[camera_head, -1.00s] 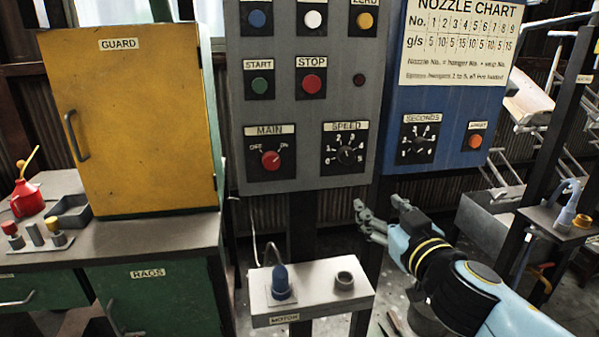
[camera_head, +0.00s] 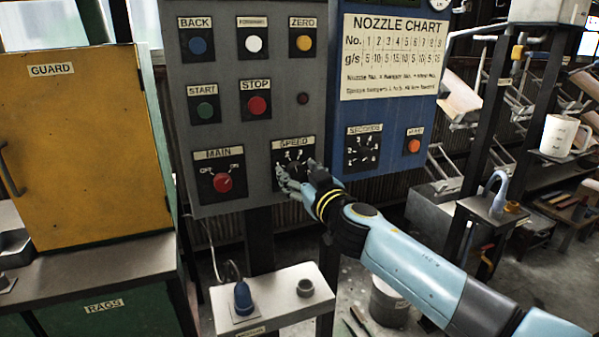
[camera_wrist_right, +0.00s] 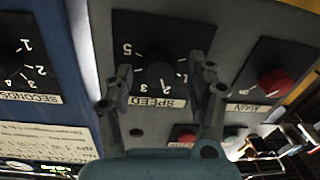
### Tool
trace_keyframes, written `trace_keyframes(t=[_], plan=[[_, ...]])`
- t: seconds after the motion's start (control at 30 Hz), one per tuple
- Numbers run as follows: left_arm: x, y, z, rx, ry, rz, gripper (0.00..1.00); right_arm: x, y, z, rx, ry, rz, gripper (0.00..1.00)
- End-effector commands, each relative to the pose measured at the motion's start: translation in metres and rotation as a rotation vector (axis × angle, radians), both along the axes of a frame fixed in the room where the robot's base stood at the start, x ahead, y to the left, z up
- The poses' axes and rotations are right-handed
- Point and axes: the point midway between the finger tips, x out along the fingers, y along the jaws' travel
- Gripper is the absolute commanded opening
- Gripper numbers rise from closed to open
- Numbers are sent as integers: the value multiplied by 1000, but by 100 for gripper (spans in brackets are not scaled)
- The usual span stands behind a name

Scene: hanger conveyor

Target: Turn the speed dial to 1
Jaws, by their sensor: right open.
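The speed dial (camera_head: 291,155) is a black knob on a black numbered plate, on the grey control panel under the SPEED label. In the head view my right gripper (camera_head: 297,174) is in front of the plate and hides the knob and its lower part. In the right wrist view the dial's knob (camera_wrist_right: 160,74) shows upside down between the two open fingers of my right gripper (camera_wrist_right: 161,66). The fingers are spread on either side of the knob. I cannot tell whether they touch it, nor where its pointer is set. My left gripper is not in view.
The red main switch (camera_head: 222,183) is left of the dial. The red stop button (camera_head: 257,106) is above. The blue panel with the seconds dial (camera_head: 362,150) is on the right. A motor stand (camera_head: 270,310) is below.

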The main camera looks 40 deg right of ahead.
Motion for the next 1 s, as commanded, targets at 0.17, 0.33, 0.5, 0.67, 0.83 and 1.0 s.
trace_keyframes(t=[0.17,0.33,0.5,0.67,0.83,1.0], plan=[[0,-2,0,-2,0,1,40,1,0,0,0,0,0,57],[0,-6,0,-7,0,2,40,1,0,0,0,0,0,42],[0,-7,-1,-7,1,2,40,0,0,0,1,0,0,20],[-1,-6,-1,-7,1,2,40,0,0,0,1,0,0,1],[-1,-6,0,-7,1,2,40,0,0,0,-9,3,0,1],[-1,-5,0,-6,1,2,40,0,0,0,-59,14,0,1]])
